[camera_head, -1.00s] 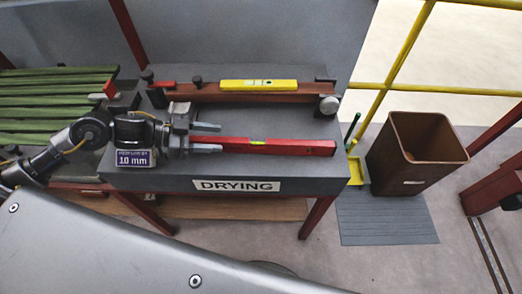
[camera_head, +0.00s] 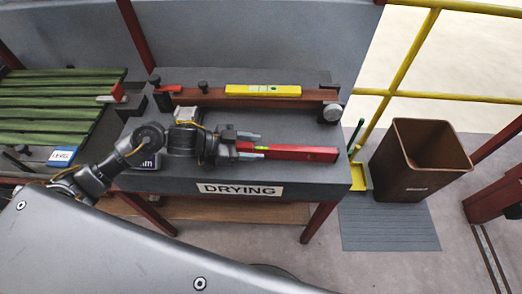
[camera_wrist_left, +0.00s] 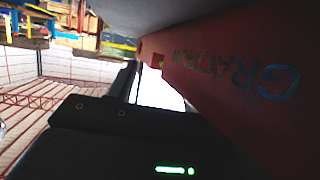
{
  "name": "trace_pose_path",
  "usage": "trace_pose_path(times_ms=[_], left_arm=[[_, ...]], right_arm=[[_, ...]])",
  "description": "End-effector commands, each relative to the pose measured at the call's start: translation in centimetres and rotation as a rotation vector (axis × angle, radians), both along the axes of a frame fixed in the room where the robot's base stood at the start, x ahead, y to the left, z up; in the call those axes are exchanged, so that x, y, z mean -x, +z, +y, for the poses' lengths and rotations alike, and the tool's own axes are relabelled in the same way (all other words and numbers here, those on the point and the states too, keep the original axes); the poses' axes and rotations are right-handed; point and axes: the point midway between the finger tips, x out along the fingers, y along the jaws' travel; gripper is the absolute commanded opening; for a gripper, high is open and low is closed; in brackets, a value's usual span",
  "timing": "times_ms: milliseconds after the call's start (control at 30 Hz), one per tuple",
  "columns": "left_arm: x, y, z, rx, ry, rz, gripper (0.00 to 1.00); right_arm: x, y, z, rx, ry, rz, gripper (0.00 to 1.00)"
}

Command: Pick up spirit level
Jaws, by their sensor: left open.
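A red spirit level (camera_head: 305,154) with a greenish vial lies along the front of the grey DRYING table (camera_head: 225,181). My left gripper (camera_head: 250,145) is at its left end, with its open fingers on either side of the level. In the left wrist view the red level (camera_wrist_left: 215,65) fills the upper right, close to the camera, with lettering on its side. Whether the fingers touch it I cannot tell. A yellow spirit level (camera_head: 263,90) rests on a reddish-brown bar (camera_head: 215,97) behind. My right gripper is not in view.
Green slats (camera_head: 55,105) lie at the left. A brown bin (camera_head: 418,160) stands on the floor right of the table, by a yellow railing (camera_head: 400,60). The table's front right corner is clear.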

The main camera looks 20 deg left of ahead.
Motion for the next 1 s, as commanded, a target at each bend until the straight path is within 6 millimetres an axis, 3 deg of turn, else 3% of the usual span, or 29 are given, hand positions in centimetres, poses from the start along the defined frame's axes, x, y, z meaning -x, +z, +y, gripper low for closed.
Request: trace_pose_path(times_ms=[233,633,1000], left_arm=[[-0.12,-0.11,-0.14,-0.001,0.001,0.0,0.5],[-0.08,-0.14,-0.14,-0.001,0.0,0.002,0.0],[-0.11,-0.08,-0.13,-0.001,0.001,0.0,0.0]], right_arm=[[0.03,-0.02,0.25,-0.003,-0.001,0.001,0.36],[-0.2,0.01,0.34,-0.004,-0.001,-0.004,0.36],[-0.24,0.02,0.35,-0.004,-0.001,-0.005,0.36]])
